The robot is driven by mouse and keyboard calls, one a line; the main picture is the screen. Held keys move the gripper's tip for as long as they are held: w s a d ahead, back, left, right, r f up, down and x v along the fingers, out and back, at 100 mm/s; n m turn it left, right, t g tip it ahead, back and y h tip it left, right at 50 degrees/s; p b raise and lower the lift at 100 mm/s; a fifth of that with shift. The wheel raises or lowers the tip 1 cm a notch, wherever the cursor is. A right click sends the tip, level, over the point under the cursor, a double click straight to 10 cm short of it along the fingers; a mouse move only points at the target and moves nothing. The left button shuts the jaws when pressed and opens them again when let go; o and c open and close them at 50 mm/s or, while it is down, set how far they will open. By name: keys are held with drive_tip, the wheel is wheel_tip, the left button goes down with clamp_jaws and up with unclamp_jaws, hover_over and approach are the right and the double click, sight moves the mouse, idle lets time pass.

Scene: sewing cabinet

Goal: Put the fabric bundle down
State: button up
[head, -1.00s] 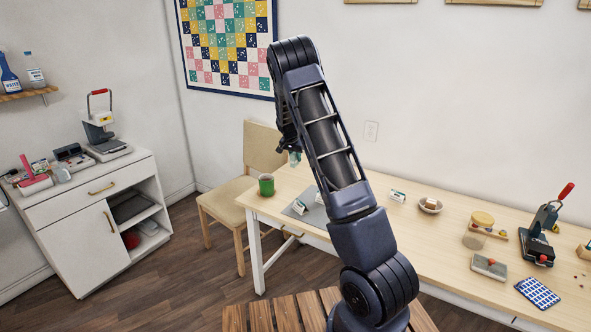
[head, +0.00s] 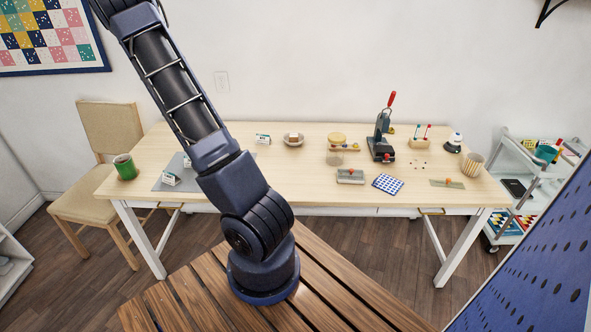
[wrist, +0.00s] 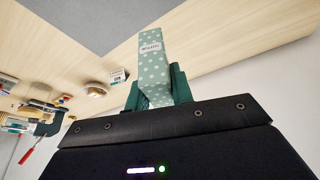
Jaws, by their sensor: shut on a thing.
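The fabric bundle (wrist: 151,60) is mint green with white dots and a small label. It shows in the wrist view. My gripper (wrist: 156,90) is shut on its near end, with a dark green finger at each side, and the bundle sticks out beyond the fingertips. The wooden table (head: 240,185) lies beyond the bundle; the gap between them cannot be judged. In the head view my arm rises to the upper left, and the gripper and bundle are out of frame.
A bowl (head: 293,140), a red-handled press (head: 381,140) and a blue patterned pad (head: 388,184) stand farther right. A chair (head: 108,130) is at the left end.

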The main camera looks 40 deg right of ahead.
drive_tip(key=s+d+m+g, duration=0.3)
drive_tip(key=s+d+m, duration=0.4)
drive_tip(key=s+d, duration=1.2)
drive_tip(key=s+d+m+g, duration=0.1)
drive_tip(key=s+d+m, duration=0.35)
drive_tip(key=s, duration=0.45)
drive_tip(key=s+d+m+g, duration=0.1)
drive_tip(key=s+d+m, duration=0.3)
drive_tip(key=s, duration=0.5)
drive_tip(key=shift+n+y, duration=0.4)
drive_tip(key=shift+n, duration=0.35)
drive_tip(key=f, duration=0.6)
drive_tip(key=d+f, duration=0.1)
drive_tip(key=f, duration=1.2)
drive_tip(key=shift+s+d+f, duration=0.1)
drive_tip(key=shift+d+f, duration=0.1)
drive_tip(key=shift+f, duration=0.15)
drive_tip(key=shift+f, duration=0.1)
drive_tip(key=o, duration=1)
drive_tip(key=shift+c, duration=0.2)
